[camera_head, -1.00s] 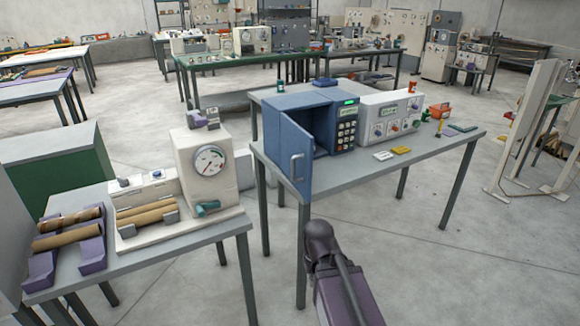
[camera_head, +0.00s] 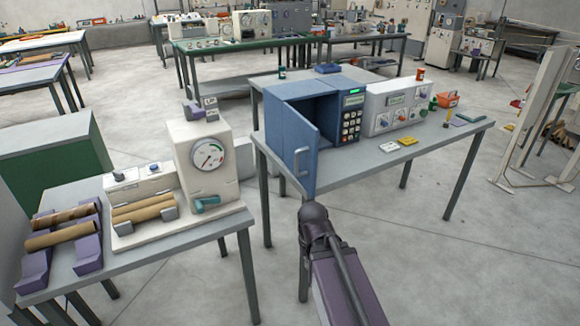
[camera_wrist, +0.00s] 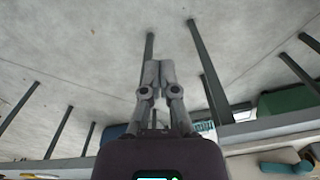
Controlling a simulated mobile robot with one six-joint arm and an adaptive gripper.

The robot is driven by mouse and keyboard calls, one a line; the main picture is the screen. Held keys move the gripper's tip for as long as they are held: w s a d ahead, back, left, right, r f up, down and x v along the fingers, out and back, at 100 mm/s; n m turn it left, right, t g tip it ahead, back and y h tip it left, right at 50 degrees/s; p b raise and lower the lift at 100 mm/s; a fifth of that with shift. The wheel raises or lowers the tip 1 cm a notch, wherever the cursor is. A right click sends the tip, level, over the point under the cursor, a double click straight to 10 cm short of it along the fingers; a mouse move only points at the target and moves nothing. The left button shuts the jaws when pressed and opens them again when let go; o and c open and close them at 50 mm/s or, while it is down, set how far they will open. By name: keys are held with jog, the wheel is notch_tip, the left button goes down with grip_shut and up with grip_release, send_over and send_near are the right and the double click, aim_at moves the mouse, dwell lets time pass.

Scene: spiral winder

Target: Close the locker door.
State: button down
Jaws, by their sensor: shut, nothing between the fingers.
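The blue locker (camera_head: 328,114) stands on a grey table, with a keypad (camera_head: 351,122) and a lit green display on its front. Its door (camera_head: 289,139) is hinged at the left and stands open, swung toward me, with a pale handle (camera_head: 301,160) on its face. The dark inside shows. My arm reaches up from the bottom of the head view, below and in front of the door; its gripper fingers cannot be made out there. In the wrist view my gripper (camera_wrist: 159,64) is shut and empty, its fingertips together over the floor.
At the left, another table (camera_head: 150,252) carries a gauge machine (camera_head: 203,160) and cardboard tubes (camera_head: 60,236). Bare floor lies between and around the tables.

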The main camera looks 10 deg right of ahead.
jog(key=w+r+n+t+h+b, duration=0.2)
jog(key=w+r+n+h, duration=0.15)
jog(key=w+h, duration=0.8)
jog(key=w+a+r+n+t+h+b, duration=0.1)
jog(key=w+a+r+t+h, duration=0.4)
jog(key=w+a+r, duration=0.6)
jog(key=shift+w+a+t+b, duration=0.25)
jog(key=shift+a+b, duration=0.3)
jog(key=shift+a, duration=0.55)
jog(key=shift+d+n, duration=0.1)
jog(key=shift+n, duration=0.15)
jog(key=x, duration=1.4)
